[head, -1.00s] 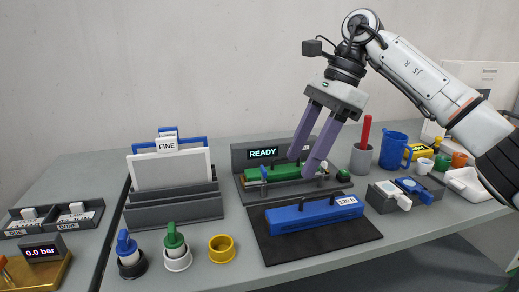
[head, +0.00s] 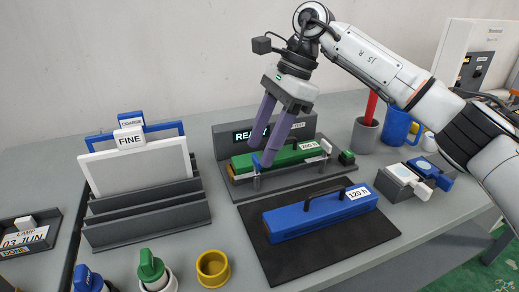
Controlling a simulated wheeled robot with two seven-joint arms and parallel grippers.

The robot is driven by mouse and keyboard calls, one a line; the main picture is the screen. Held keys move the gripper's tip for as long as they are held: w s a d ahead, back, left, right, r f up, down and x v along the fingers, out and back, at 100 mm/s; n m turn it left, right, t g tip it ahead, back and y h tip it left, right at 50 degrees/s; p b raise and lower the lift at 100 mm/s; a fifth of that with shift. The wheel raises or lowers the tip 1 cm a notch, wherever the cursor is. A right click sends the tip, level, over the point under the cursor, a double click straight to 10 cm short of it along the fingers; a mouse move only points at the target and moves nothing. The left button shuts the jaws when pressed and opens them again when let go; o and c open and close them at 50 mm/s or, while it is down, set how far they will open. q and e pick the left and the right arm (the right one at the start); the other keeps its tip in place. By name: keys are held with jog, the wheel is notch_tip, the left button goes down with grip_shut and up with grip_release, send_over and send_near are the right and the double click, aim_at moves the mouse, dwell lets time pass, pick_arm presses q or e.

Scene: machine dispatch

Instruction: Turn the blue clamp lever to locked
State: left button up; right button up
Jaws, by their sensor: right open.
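The blue clamp lever (head: 256,163) stands at the front left of the grey clamp station (head: 243,190), which holds a green block (head: 280,155). It looks roughly upright. My right gripper (head: 261,156) points down with its two purple fingers apart. The fingertips are at the lever's end of the green block, and the nearer one is right beside the lever, partly covering it. I cannot tell whether it touches. A white clamp lever (head: 326,147) stands at the right end. The station's display (head: 243,135) is partly hidden by the fingers. My left gripper is out of view.
A blue block with a black handle (head: 315,212) lies on a dark mat (head: 350,237) in front. A grey rack (head: 150,222) with framed panels stands to the left. A grey cup (head: 365,135) and blue mug (head: 396,127) stand behind right.

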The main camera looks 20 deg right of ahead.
jog(key=shift+x, duration=0.85)
jog(key=shift+a+f, duration=0.1)
jog(key=shift+f, duration=0.05)
jog(key=c, duration=1)
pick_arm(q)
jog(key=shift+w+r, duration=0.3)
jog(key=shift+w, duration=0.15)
pick_arm(e)
jog(key=shift+c, duration=0.2)
